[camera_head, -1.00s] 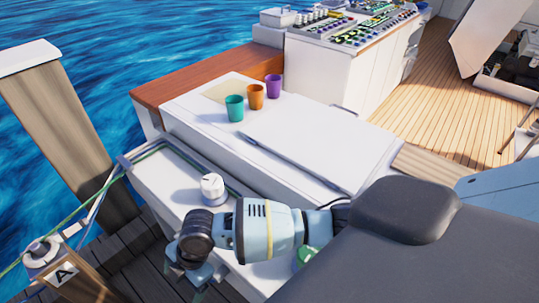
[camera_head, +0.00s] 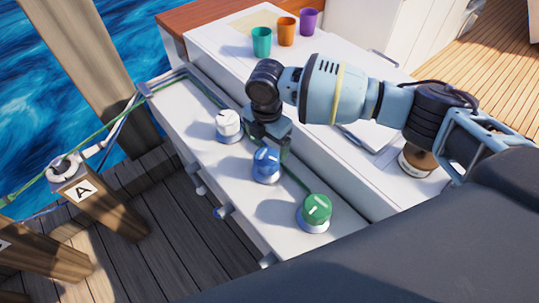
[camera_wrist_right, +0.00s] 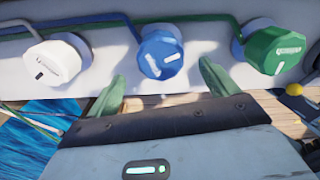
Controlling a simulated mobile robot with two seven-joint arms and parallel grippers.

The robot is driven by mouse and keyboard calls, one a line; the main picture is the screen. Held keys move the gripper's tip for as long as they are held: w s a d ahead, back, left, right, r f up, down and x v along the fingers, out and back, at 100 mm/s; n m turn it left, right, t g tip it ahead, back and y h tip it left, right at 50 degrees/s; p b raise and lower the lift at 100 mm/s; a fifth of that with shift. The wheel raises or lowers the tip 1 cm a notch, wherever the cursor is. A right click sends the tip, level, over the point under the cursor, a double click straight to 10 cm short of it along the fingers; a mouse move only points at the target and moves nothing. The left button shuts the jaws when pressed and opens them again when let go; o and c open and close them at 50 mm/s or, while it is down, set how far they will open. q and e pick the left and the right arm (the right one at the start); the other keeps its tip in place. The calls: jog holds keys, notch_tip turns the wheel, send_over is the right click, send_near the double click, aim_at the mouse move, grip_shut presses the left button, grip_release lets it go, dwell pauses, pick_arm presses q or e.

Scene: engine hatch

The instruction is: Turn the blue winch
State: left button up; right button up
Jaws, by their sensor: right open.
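The blue winch (camera_head: 266,163) stands on the white side ledge, between a white winch (camera_head: 228,124) and a green winch (camera_head: 317,211). My right gripper (camera_head: 270,140) is just behind and above the blue winch in the head view. In the right wrist view the blue winch (camera_wrist_right: 162,54) is ahead, between the lines of the two open green fingers (camera_wrist_right: 162,88). The fingers look apart from it, with nothing between them. The white winch (camera_wrist_right: 60,62) is on the left and the green winch (camera_wrist_right: 274,50) on the right. My left gripper is not in view.
Teal (camera_head: 261,42), orange (camera_head: 286,31) and purple (camera_head: 309,21) cups stand on the white hatch top behind my right arm. A green line runs along the ledge (camera_head: 176,108). A post marked A (camera_head: 97,196) stands at the left.

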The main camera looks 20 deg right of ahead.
aim_at(268, 155)
notch_tip(268, 155, down, 7)
jog(key=shift+r+b, duration=0.15)
jog(key=shift+b, duration=0.15)
jog(key=shift+c, duration=0.4)
jog(key=c, duration=0.9)
